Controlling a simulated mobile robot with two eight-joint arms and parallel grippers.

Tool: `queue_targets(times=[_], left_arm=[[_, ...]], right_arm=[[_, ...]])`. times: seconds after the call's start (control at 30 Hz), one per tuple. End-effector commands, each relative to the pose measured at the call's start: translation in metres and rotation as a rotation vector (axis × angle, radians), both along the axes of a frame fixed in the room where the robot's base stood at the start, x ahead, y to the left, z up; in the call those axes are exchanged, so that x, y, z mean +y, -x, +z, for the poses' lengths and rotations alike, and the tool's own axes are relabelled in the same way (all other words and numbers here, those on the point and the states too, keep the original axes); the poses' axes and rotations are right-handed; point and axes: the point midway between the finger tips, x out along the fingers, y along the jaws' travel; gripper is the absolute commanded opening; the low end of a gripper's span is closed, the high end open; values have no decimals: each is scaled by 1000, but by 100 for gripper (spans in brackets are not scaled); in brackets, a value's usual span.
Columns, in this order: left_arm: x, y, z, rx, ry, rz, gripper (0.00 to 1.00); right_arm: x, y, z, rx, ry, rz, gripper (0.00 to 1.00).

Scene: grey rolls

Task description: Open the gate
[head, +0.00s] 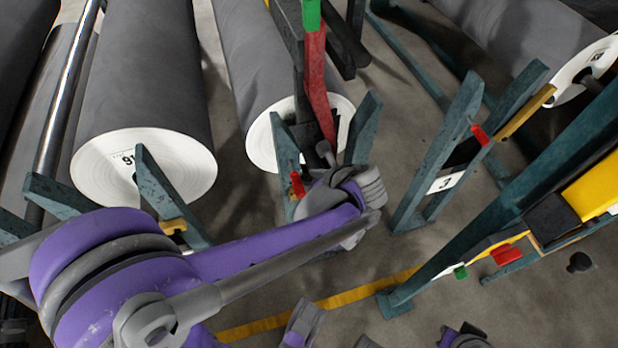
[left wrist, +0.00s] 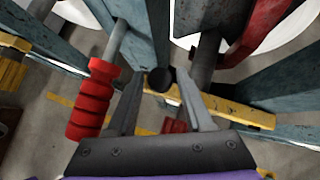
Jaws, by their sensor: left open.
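A yellow bar (left wrist: 215,108) crosses between blue-green posts in the left wrist view. I cannot tell whether it is the gate. A red ribbed handle (left wrist: 92,100) on a grey rod stands left of my fingers; a small red handle (head: 297,185) shows beside my wrist in the head view. My left gripper (left wrist: 160,82) is open, its fingers pointing at the bar, with a dark round knob (left wrist: 161,80) seen between the tips. A second red piece (left wrist: 174,126) shows between the fingers, partly hidden. Contact cannot be told.
Large grey rolls (head: 155,60) with white ends lie in blue-green racks. A red lever (head: 316,80) with a green top rises beyond my left wrist. A frame numbered 3 (head: 446,182) stands to the right. Grey floor with a yellow line (head: 370,291) lies in front.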

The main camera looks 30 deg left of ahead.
Motion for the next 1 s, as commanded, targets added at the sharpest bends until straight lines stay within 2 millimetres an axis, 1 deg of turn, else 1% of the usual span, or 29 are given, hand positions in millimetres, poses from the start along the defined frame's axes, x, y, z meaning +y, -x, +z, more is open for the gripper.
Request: queue_targets(times=[0.1,0.13,0.27,0.3,0.37,0.4,1.0], left_arm=[[0,0,0,0,0,0,51],[0,0,0,0,0,0,49],[0,0,0,0,0,0,26],[0,0,0,0,0,0,19],[0,0,0,0,0,0,8],[0,0,0,0,0,0,1],[-1,0,0,0,1,1,0]], right_arm=[[0,0,0,0,0,0,0],[0,0,0,0,0,0,0],[0,0,0,0,0,0,0],[0,0,0,0,0,0,0],[0,0,0,0,0,0,0],[0,0,0,0,0,0,0],[0,0,0,0,0,0,0]])
